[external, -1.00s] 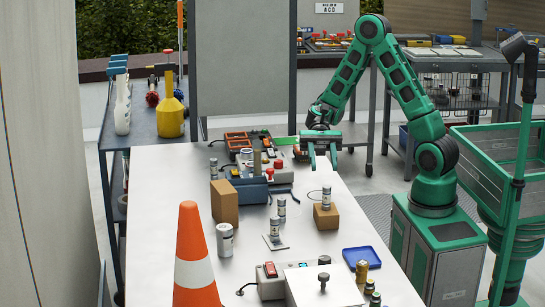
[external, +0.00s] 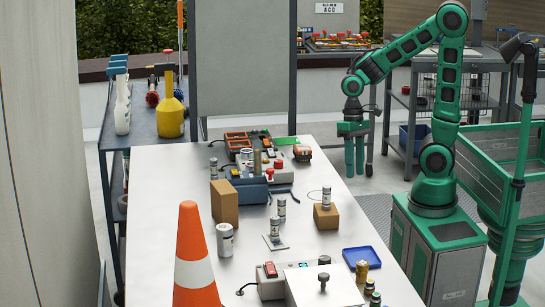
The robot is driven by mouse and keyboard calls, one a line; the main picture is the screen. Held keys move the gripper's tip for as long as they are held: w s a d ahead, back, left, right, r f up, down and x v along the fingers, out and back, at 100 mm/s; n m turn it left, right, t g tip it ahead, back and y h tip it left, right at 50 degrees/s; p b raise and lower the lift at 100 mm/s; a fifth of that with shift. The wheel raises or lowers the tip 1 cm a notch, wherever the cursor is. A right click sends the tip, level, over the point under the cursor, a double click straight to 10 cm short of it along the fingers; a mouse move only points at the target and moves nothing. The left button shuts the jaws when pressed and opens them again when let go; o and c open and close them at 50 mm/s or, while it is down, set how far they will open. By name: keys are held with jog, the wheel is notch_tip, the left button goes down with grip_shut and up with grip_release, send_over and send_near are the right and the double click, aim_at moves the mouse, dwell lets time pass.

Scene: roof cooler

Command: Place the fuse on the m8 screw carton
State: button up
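Several small grey-and-white cylinders that look like fuses stand on the white table. One cylinder (external: 326,196) stands upright on a small brown carton (external: 326,217). Another cylinder (external: 274,228) stands on a small pale plate, and one more cylinder (external: 281,208) stands just behind it. A taller brown carton (external: 224,203) stands to the left, its top bare. No label can be read, so I cannot tell which carton is for m8 screws. My gripper (external: 354,173) points down beyond the table's right edge, apart from all of these. Nothing shows in it; its finger opening is unclear.
A wider white cylinder (external: 225,240) stands left of the fuses. An orange cone (external: 194,260) is in front. A blue tray (external: 361,258) lies near the right edge. Toolboxes and a red-handled device (external: 303,152) fill the far end.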

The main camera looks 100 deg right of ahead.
jog(key=s+d+r+n+h, duration=0.2)
jog(key=s+d, duration=0.4)
jog(key=s, duration=0.5)
notch_tip(320, 180, up, 2)
jog(key=shift+d+r+n+h, duration=0.25)
jog(key=shift+n+h, duration=0.15)
jog(key=shift+n, duration=0.3)
